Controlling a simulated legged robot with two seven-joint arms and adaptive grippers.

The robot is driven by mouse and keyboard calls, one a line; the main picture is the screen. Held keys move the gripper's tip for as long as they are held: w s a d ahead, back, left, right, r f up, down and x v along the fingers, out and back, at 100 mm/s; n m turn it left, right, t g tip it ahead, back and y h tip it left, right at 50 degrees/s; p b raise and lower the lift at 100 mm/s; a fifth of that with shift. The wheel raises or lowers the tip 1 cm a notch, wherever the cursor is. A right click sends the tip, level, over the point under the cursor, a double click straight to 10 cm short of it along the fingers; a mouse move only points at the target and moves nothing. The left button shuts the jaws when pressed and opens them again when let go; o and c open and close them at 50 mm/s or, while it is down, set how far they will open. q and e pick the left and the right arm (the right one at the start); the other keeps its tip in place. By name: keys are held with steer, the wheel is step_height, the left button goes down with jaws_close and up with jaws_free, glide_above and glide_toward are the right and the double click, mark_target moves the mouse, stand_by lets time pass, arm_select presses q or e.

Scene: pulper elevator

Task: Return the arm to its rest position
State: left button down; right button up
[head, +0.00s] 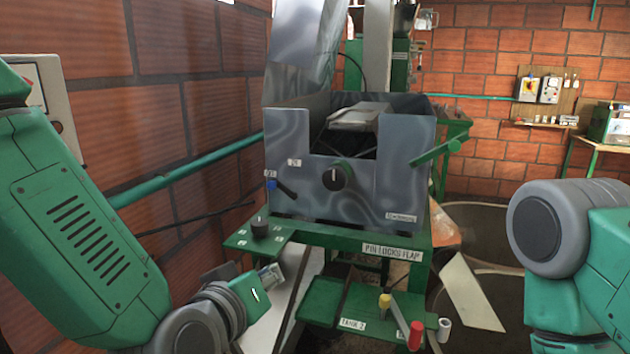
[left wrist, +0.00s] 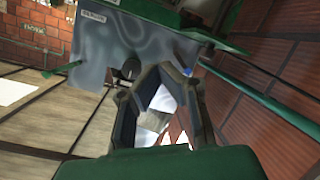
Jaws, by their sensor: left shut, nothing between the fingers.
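My left arm comes in from the left side of the head view. Its gripper (head: 269,275) is low, left of centre, just below the front left part of the green frame. The same gripper shows in the left wrist view (left wrist: 163,72), its fingers arched together at the tips with nothing held. A link of my right arm shows at the right edge of the head view, but its gripper is out of the picture.
The grey machine (head: 352,190) with a black dial (head: 337,176) stands on a green frame (head: 400,240). A blue-tipped lever (head: 271,185) is at its left. Red and yellow handles (head: 416,334) rise below. A brick wall (head: 165,100) runs close along the left.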

arm_select(q)
steer(key=s+a+f+m+g+y+b, duration=0.1)
steer(key=s+a+f+g+b, duration=0.15)
steer(key=f, duration=0.65)
steer(key=s+a+f+g+b, duration=0.1)
steer(key=s+a+f+g, duration=0.2)
steer(key=f, duration=0.7)
steer(key=s+a+f+m+g+y+b, duration=0.1)
steer(key=s+a+f+b, duration=0.2)
steer(key=f, duration=0.6)
steer(key=s+a+f+g, duration=0.1)
steer(key=s+a+f, duration=0.1)
steer(key=s+f, duration=0.2)
steer(key=s+a+f+g+y+b, duration=0.1)
steer(key=s+a+f, duration=0.2)
steer(key=s+f, duration=0.1)
steer(key=s+a+f+g+b, duration=0.1)
steer(key=s+a+f+g, duration=0.1)
steer(key=s+f, duration=0.2)
steer(key=shift+a+f+m+y, duration=0.15)
steer(key=shift+f+m+y, duration=0.15)
steer(key=shift+f+m, duration=0.1)
steer(key=s+a+f+g+y+b, duration=0.1)
steer(key=s+a+f+g+b, duration=0.1)
steer(key=s+a+f, duration=0.3)
steer(key=s, duration=0.3)
steer(key=shift+a+m+g, duration=0.25)
steer(key=shift+m+g, duration=0.05)
steer(key=shift+g, duration=0.05)
